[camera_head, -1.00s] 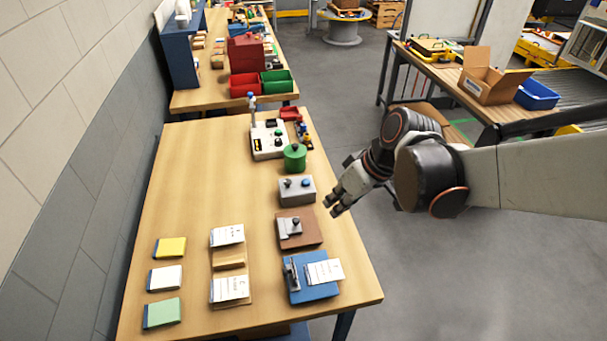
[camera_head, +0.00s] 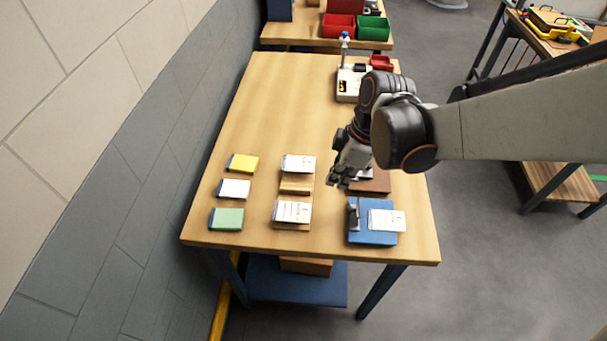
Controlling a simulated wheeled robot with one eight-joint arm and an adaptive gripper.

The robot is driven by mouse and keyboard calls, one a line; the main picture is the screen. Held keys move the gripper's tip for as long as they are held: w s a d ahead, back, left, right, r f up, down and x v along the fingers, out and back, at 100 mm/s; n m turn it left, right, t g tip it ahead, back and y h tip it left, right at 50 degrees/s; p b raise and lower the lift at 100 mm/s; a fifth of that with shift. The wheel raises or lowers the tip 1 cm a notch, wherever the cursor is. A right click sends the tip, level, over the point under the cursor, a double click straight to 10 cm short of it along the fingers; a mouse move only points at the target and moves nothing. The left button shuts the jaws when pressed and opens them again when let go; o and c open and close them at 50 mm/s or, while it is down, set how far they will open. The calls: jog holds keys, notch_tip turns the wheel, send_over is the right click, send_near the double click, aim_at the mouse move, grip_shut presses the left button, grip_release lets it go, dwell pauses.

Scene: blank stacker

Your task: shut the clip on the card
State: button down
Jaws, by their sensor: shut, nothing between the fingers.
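A blue board (camera_head: 371,236) lies near the front right corner of the wooden table. A white card (camera_head: 387,220) with print lies on its right part. A grey metal clip (camera_head: 353,216) stands at the board's left side, next to the card's left edge; whether it is open or pressed down is too small to tell. My gripper (camera_head: 337,184) is shut and empty. It hangs over the table behind the board, up and left of the clip in the picture, apart from it. My arm hides part of the brown board (camera_head: 375,184) behind.
A wooden holder (camera_head: 295,187) with white cards stands left of the blue board. Yellow, white and green pads (camera_head: 227,218) line the table's left side. A white control box (camera_head: 347,86) stands at the back.

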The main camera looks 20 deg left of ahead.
jog(key=shift+n, duration=0.3)
jog(key=b+x, duration=0.1)
jog(key=x, duration=0.2)
jog(key=b+x, duration=0.1)
jog(key=x, duration=0.3)
jog(key=b+x, duration=0.1)
jog(key=x, duration=0.2)
jog(key=shift+s+a+f, duration=0.2)
jog(key=shift+s+a, duration=0.15)
jog(key=shift+s, duration=0.1)
jog(key=d, duration=0.3)
jog(key=shift+w+d+r, duration=0.2)
jog(key=shift+w+r, duration=0.1)
jog(key=shift+r, duration=0.05)
jog(key=shift+w+d, duration=0.1)
jog(key=shift+d, duration=0.2)
